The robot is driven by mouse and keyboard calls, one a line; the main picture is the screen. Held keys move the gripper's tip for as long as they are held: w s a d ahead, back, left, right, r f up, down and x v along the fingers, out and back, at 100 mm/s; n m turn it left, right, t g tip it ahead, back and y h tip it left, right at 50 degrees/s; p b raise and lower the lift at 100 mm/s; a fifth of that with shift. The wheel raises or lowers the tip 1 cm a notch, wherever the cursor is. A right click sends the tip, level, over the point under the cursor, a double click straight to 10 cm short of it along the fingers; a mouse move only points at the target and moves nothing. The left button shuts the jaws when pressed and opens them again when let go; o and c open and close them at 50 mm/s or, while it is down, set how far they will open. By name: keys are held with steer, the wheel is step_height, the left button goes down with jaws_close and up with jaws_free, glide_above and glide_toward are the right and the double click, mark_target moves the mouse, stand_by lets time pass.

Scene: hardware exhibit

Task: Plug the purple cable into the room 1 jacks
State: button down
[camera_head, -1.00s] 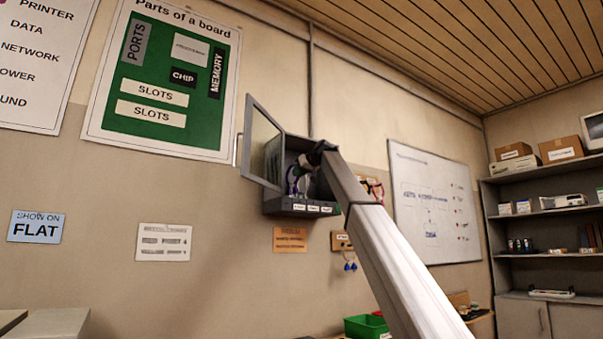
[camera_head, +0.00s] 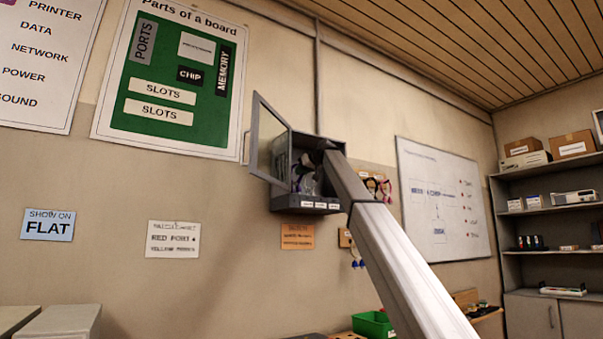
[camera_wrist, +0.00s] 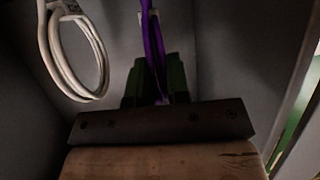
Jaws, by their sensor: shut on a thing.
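The purple cable (camera_wrist: 153,40) runs up from between the dark green fingers of my gripper (camera_wrist: 155,84) in the wrist view. My gripper is shut on it. A pale piece shows at the cable's upper end, but I cannot tell whether it touches a jack. In the head view, my arm reaches into the open grey wall cabinet (camera_head: 283,203), and my fingers are hard to make out there. Small white labels line the cabinet's lower front edge, too small to read. The room 1 jacks cannot be told apart.
A coiled white cable (camera_wrist: 75,60) hangs left of my gripper. The cabinet's glazed door (camera_head: 268,145) stands open to the left. Coloured cables (camera_head: 378,187) hang on the wall to the right. A green bin (camera_head: 373,324) is below.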

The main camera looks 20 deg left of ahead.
steer(key=shift+m+t, duration=0.3)
steer(key=shift+m, duration=0.1)
steer(key=shift+h, duration=0.3)
stand_by(0.8)
steer(key=shift+f, duration=1)
stand_by(2.3)
stand_by(0.4)
steer(key=shift+c, duration=1.9)
jaws_free()
steer(key=shift+s+d, duration=0.1)
steer(key=shift+d, duration=0.05)
steer(key=v, duration=0.7)
steer(key=shift+s, duration=0.15)
